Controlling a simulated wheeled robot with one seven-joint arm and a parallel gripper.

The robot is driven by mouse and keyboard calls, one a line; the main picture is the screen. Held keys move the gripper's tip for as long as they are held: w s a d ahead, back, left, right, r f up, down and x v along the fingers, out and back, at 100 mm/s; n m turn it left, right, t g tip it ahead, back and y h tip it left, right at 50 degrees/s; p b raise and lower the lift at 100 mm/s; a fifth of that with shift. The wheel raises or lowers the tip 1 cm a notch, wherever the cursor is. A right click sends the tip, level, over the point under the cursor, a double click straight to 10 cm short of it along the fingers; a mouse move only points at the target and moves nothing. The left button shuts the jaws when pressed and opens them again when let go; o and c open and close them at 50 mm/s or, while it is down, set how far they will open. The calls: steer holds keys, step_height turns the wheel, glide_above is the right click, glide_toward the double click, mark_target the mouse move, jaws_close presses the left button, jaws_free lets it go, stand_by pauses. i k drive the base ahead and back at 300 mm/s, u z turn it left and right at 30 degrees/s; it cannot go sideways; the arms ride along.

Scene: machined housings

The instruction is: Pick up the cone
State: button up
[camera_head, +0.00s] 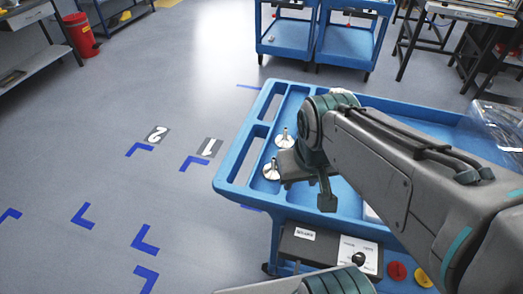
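Two small metallic pieces, each with a round base and a narrow upright tip, stand in the left end of the blue cart's top tray (231,172). The farther cone-like piece (285,141) is just beyond my gripper, and the nearer cone-like piece (271,171) is just to its left. I cannot tell which one is the cone. My gripper (312,186) hangs low over the tray, right of both pieces. One dark finger shows pointing down; the other is not clearly visible. My wrist and forearm hide much of the tray's middle. No held object shows.
A clear plastic-looking item (503,122) lies at the tray's right. A control box (328,248) with a dark knob sits below the tray, near red (397,271) and yellow (424,278) round parts. More blue carts (288,36) stand behind. The floor at left is open.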

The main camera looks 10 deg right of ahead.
mark_target(270, 171)
steer(key=k, duration=0.5)
steer(key=u, duration=2)
steer(key=i, duration=1.2)
steer(key=z, duration=3.55)
steer(key=i, duration=0.5)
steer(key=u, duration=0.1)
